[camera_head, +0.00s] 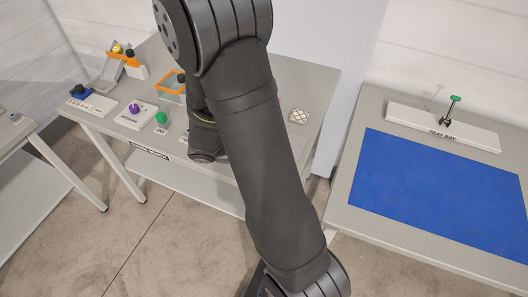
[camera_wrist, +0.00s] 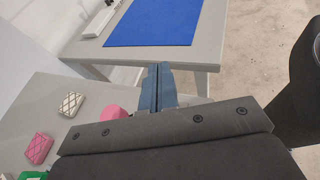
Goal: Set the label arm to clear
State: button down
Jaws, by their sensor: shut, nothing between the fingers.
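My gripper (camera_wrist: 158,86) is shut and empty in the wrist view, its blue-grey fingers together over the bench and pointing toward the blue mat's table. In the head view my arm hides it. No part readable as a label arm shows, so I cannot tell which fixture it is. Candidates in the head view are a white base with a blue knob (camera_head: 80,91), a white base with a purple knob (camera_head: 134,107), an orange-and-grey device (camera_head: 116,54) at the back left, and a small lever with a green top (camera_head: 455,98) on the white "TRAY BAY" block (camera_head: 415,121).
A white quilted patch (camera_wrist: 70,104), a pink patch (camera_wrist: 38,148) and a pink round piece (camera_wrist: 113,112) lie near my gripper. A blue mat (camera_head: 440,190) covers the right table.

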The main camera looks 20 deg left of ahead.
jog(key=s+a+n+t, duration=0.1)
jog(key=a, duration=0.1)
jog(key=s+a+f+n+t, duration=0.1)
jog(key=a+t, duration=0.1)
jog(key=a, duration=0.1)
jog(key=s+a+f+n+t+y, duration=0.1)
jog(key=s+a+n+t, duration=0.1)
jog(key=shift+a, duration=0.3)
jog(key=s+a+f+n+t+y, duration=0.1)
jog(key=s+a+n+t+y, duration=0.2)
jog(key=s+a+n+t, duration=0.1)
jog(key=shift+s+a+f+t, duration=0.3)
jog(key=shift+s+a+t, duration=0.1)
jog(key=shift+s+a, duration=0.45)
jog(key=shift+w, duration=0.15)
jog(key=x, duration=1.3)
jog(key=shift+w+d+f, duration=0.1)
jog(key=shift+w+d, duration=0.05)
jog(key=shift+w, duration=0.25)
